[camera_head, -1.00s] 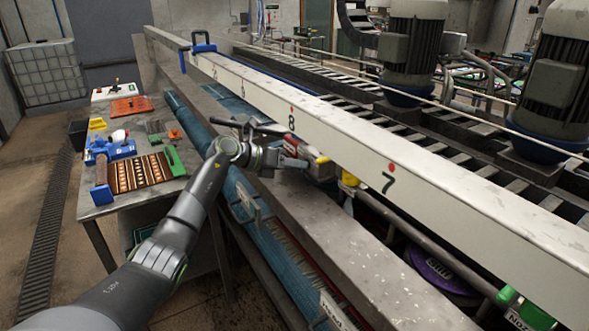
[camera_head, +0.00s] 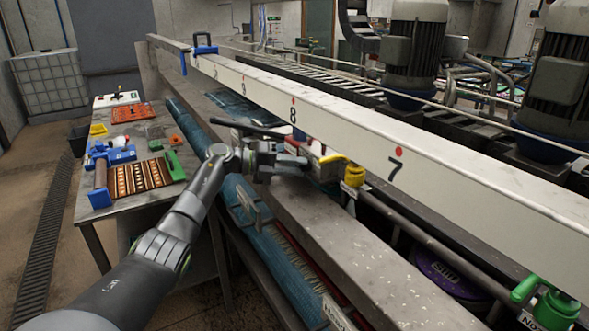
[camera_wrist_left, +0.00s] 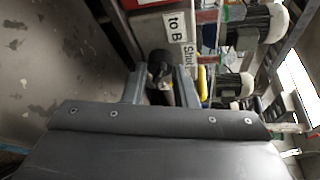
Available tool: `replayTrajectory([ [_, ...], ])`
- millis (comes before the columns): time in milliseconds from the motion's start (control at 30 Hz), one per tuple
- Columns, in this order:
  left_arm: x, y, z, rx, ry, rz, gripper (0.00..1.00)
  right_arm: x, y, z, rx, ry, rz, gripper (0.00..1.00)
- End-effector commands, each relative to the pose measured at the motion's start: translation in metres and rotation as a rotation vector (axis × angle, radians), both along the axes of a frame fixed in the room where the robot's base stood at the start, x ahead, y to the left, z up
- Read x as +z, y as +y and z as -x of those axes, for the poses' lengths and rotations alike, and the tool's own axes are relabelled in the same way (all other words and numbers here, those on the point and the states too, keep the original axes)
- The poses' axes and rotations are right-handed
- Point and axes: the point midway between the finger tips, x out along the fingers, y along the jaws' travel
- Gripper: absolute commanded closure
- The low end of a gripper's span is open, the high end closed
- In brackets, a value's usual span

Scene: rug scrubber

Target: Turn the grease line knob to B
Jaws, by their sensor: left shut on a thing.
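In the left wrist view, a dark round knob (camera_wrist_left: 160,64) sits between the two fingers of my left gripper (camera_wrist_left: 160,88), which is shut on it. A pale plate (camera_wrist_left: 178,27) reading "to B" is just above the knob, and a label reading "Shut" (camera_wrist_left: 190,55) is to its right. In the head view my left gripper (camera_head: 303,163) reaches to the side of the machine, under the white beam. The knob is hidden there, and I cannot read its pointer position. My right gripper is not in view.
A yellow-handled valve (camera_head: 352,174) is just right of my gripper, and a green valve (camera_head: 550,302) is at lower right. The white numbered beam (camera_head: 340,128) runs above. A cluttered metal bench (camera_head: 130,208) stands at left.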

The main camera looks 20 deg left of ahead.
Motion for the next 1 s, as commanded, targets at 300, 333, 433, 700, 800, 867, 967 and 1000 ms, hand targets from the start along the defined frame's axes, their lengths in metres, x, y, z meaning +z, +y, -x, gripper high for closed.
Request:
replayTrajectory([
  [300,-0.0008,0.0006,-0.0001,0.001,0.022,0.026,0.97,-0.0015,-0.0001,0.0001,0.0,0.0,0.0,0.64],
  [333,-0.0008,0.0006,-0.0001,0.001,0.022,0.026,0.97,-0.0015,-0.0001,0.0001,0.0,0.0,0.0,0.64],
  [433,-0.0008,0.0006,-0.0001,0.001,0.022,0.026,0.97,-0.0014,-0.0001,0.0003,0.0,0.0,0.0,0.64],
  [700,-0.0008,0.0004,0.0,0.001,0.021,0.026,0.58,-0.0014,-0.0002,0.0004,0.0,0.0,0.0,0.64],
  [800,-0.0008,0.0003,0.0,0.001,0.021,0.026,0.53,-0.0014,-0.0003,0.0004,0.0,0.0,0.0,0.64],
  [867,-0.0008,0.0003,0.0,0.0,0.02,0.025,0.53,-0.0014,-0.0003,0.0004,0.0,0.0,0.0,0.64],
  [967,-0.0007,0.0002,0.0,0.0,0.02,0.025,0.53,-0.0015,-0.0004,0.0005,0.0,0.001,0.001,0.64],
  [1000,-0.0007,0.0006,0.0002,0.0,0.02,0.025,0.53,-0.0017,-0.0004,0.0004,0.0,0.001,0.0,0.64],
])
